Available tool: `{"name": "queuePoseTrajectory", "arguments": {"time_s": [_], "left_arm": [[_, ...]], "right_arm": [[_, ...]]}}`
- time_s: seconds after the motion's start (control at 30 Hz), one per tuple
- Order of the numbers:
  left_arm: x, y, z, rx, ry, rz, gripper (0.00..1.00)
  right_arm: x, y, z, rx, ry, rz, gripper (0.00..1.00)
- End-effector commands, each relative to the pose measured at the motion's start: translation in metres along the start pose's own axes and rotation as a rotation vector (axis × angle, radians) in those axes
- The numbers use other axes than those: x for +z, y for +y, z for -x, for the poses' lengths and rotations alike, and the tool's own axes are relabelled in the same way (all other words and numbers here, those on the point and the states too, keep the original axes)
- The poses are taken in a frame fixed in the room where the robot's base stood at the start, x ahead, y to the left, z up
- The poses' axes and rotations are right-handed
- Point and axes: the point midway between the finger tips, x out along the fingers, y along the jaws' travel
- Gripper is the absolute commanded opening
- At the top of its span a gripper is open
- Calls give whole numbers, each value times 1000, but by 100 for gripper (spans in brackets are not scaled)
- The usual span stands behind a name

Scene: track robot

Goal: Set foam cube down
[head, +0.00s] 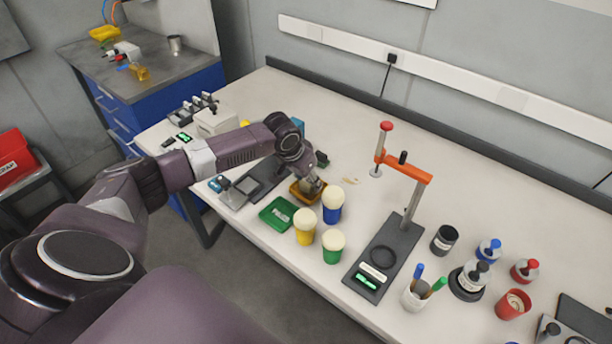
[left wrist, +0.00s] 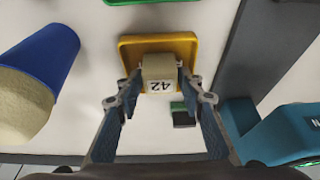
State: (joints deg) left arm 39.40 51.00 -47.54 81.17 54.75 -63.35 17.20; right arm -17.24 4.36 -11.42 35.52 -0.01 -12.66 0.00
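The pale foam cube (left wrist: 159,69), with "42" printed on one face, is between the two fingertips of my left gripper (left wrist: 160,78) in the left wrist view. Both fingers appear to touch its sides. The cube is over the yellow tray (left wrist: 127,53); I cannot tell whether it rests on the tray floor. In the head view my left gripper (head: 314,185) points down at the yellow tray (head: 297,196), which the hand partly hides. My right gripper is not in view.
A blue cup (head: 332,212) with a pale top stands right beside the tray. A yellow cup (head: 305,232), a green cup (head: 332,250) and a green tray (head: 279,214) are nearer the front edge. An orange-armed stand (head: 402,170) rises to the right.

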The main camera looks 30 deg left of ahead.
Motion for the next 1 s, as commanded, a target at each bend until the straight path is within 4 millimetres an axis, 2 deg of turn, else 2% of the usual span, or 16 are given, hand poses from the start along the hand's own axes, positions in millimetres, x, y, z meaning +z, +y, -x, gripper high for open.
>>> {"name": "queuePoseTrajectory", "arguments": {"time_s": [0.17,0.4,0.6,0.77,1.0], "left_arm": [[-1,-1,23,-1,4,-1,35],[-1,-1,75,-2,4,-1,35],[-1,-1,108,-1,3,0,35],[0,0,119,0,1,0,35],[0,0,120,0,1,1,35]], "right_arm": [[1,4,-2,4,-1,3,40],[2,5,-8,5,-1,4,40],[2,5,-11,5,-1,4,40],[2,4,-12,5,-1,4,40],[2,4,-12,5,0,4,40]]}}
